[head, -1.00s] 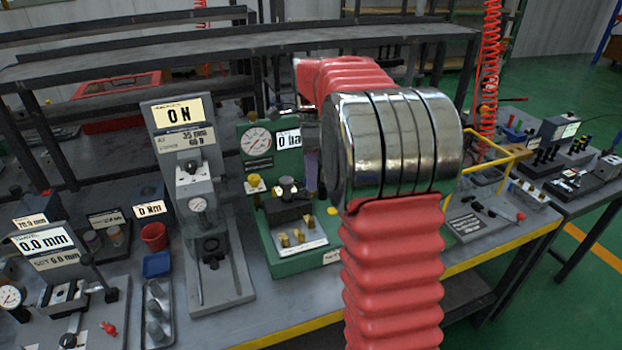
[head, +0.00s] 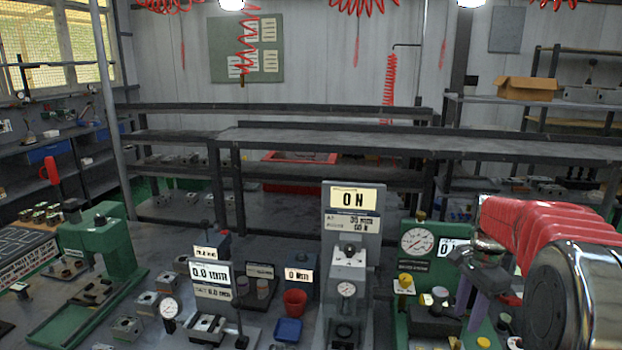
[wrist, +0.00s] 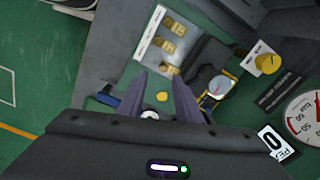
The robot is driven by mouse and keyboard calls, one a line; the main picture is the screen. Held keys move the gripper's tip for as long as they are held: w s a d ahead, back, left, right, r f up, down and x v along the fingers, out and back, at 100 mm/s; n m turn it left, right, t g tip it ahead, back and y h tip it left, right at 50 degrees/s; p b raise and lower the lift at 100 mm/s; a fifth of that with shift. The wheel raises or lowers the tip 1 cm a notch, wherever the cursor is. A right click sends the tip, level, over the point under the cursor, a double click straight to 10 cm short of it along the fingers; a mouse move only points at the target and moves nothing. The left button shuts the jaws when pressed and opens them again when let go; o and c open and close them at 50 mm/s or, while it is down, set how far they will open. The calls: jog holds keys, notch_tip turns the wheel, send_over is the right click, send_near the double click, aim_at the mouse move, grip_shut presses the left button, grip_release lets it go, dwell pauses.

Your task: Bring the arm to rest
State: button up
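My arm, in red bellows with a polished metal joint, reaches in from the right edge of the head view. My gripper (head: 470,300) points down in front of the green pressure station (head: 392,310), partly hiding its front. In the wrist view my gripper (wrist: 160,90) has its two purple-grey fingers apart, with nothing held between them. Beyond the fingers, the wrist view shows a yellow button, a pale plate with several brass fittings (wrist: 168,45), and a yellow knob (wrist: 267,63). The exact gap between the fingertips and the station cannot be told.
A grey force tester (head: 352,230) reading 0 N stands left of the green station. Further left are a red cup (head: 295,301), a blue tray (head: 288,330), a 0.0 mm gauge display (head: 211,272) and a green press (head: 100,240). Dark shelves (head: 330,140) stand behind.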

jog(key=s+a+r+n+t, duration=0.2)
jog(key=s+a+n, duration=0.6)
jog(key=s+a, duration=0.2)
jog(key=s+a+r+n+t, duration=0.3)
jog(key=s+a+n, duration=0.4)
jog(key=s+a, duration=0.3)
jog(key=s, duration=0.4)
jog(key=shift+n, duration=0.4)
jog(key=shift+d+r, duration=0.1)
jog(key=shift+r, duration=0.05)
